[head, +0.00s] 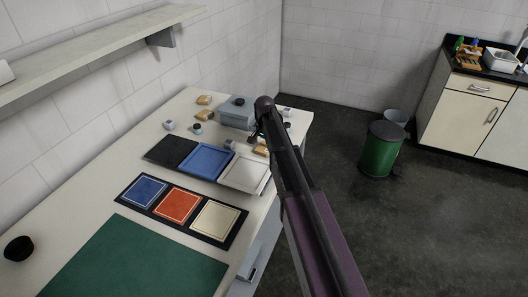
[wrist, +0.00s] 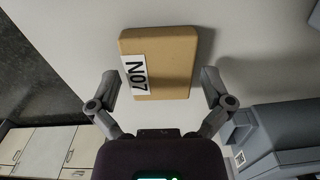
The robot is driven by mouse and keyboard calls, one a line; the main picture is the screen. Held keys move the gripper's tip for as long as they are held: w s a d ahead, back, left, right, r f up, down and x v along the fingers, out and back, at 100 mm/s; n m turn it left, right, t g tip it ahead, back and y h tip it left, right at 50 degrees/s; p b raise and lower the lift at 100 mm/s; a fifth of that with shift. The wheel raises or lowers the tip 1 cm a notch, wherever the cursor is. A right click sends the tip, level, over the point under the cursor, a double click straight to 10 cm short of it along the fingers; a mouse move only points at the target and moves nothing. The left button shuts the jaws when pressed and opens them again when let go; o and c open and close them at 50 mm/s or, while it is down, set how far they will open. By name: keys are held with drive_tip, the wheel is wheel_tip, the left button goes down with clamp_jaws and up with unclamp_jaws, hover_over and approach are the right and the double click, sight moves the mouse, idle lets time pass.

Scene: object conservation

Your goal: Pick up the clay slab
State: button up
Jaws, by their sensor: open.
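A tan clay slab (wrist: 172,60) with a white label reading N07 lies flat on the pale worktop in the wrist view. My gripper (wrist: 160,78) is open and empty, one finger on each side of the slab's near part, with gaps between fingers and slab. In the head view my gripper is mostly hidden by my arm at the far end of the worktop. A tan slab (head: 261,150) shows there beside my arm; I cannot tell whether it is the same one.
A grey box (head: 237,112) stands close by, and it also fills the right of the wrist view (wrist: 280,138). Other tan pieces (head: 204,100) and small jars (head: 169,125) lie around. Black, blue and white trays (head: 242,174) sit nearer. A green bin (head: 380,150) stands on the floor.

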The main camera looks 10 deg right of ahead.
sight(265, 147)
drive_tip(key=shift+c, duration=0.2)
idle(0.3)
drive_tip(key=c, duration=1)
drive_tip(key=shift+o, duration=0.2)
drive_tip(key=shift+r, duration=0.15)
wheel_tip(265, 147, up, 10)
drive_tip(key=p, duration=1)
